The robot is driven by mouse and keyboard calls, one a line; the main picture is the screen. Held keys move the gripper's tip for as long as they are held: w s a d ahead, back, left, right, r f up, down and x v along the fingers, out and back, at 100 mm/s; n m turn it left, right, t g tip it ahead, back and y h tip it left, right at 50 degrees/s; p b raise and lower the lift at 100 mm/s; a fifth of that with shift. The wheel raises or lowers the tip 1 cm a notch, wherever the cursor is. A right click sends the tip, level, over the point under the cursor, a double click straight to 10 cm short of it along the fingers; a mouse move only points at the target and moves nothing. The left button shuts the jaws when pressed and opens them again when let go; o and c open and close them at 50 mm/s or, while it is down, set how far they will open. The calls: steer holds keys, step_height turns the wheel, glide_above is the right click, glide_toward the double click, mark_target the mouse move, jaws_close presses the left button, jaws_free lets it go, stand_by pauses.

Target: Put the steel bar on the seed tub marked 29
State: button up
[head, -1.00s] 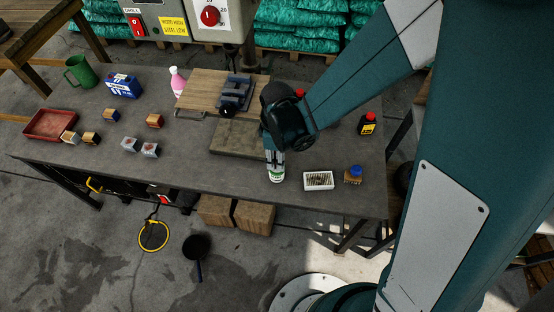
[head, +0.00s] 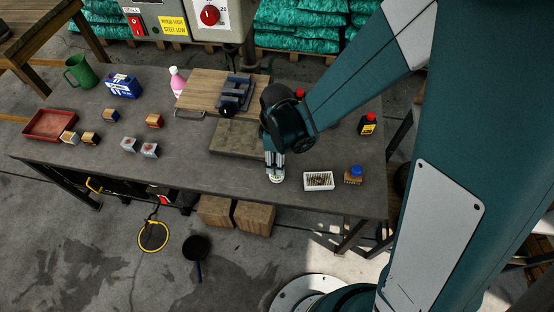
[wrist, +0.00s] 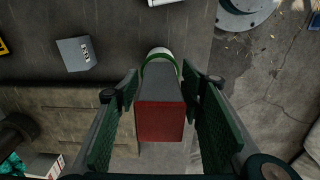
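In the wrist view a grey bar (wrist: 161,92) with a red near end (wrist: 160,121) stands lengthwise between the two green-padded fingers of my gripper (wrist: 160,75). A gap shows between the bar and each pad, so my gripper looks open around it. The bar's far end meets a white round tub with a green rim (wrist: 158,54); contact looks likely but is partly hidden. In the head view my gripper (head: 275,164) points down over the same tub (head: 277,179) near the bench's front edge. The bar is hidden there, and no number on the tub is readable.
A white tray (head: 318,181) and a small block with a blue top (head: 354,174) lie right of the tub. Several small blocks and a red tray (head: 50,124) are at left. The front-left bench is clear.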

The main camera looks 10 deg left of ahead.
steer(key=shift+r, duration=0.1)
steer(key=shift+r+p, duration=1.1)
steer(key=shift+r, duration=4.95)
steer(key=shift+w+d+r+m, duration=0.1)
steer(key=shift+d+r+m, duration=0.2)
steer(key=shift+d+r, duration=0.25)
steer(key=s+d+r+m+t, duration=0.2)
steer(key=d+r+m, duration=0.3)
steer(key=d, duration=0.5)
steer(key=s+d+r+m+t, duration=0.2)
steer(key=d+r+m, duration=0.4)
steer(key=d, duration=0.4)
steer(key=s+d+r+m+t, duration=0.3)
steer(key=d+r+m, duration=0.3)
steer(key=d, duration=0.3)
steer(key=shift+d+r, duration=0.4)
steer(key=shift+r, duration=0.15)
